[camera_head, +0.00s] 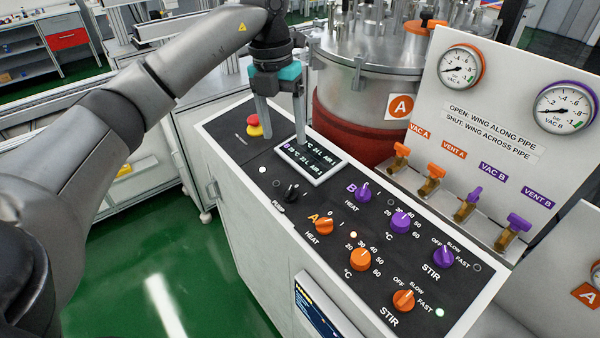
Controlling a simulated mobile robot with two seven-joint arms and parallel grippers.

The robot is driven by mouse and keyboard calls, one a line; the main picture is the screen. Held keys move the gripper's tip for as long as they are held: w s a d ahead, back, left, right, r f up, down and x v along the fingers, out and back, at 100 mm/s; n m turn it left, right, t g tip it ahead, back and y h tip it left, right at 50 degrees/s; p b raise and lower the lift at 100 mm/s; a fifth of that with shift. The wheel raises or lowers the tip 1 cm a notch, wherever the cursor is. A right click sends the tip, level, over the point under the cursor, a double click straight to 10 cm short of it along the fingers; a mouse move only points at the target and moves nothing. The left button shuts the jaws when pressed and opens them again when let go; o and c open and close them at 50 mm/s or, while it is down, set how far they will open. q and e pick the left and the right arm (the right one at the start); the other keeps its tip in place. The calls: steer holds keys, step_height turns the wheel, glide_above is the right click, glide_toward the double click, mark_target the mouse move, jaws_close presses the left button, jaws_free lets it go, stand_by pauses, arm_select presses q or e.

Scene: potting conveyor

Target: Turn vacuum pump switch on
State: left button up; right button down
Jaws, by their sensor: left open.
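A small black rotary knob (291,192) sits on the sloped black control panel (240,158). My right gripper is not in view.
Orange knobs (324,226) and purple knobs (401,221) crowd the panel's right. Orange and purple valve handles (436,171) stand behind them, below two gauges (460,67). A steel vessel (370,60) with a red band stands behind the panel. Green floor is open at left.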

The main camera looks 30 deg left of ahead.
arm_select(q)
glide_toward(288, 190)
steer(key=f, duration=0.3)
steer(key=f+p, duration=0.1)
steer(key=f, duration=0.2)
steer(key=d+f+p, duration=0.1)
steer(key=f, duration=0.2)
steer(key=shift+w, duration=0.1)
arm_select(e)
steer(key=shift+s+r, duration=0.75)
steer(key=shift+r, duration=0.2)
arm_select(q)
jaws_close()
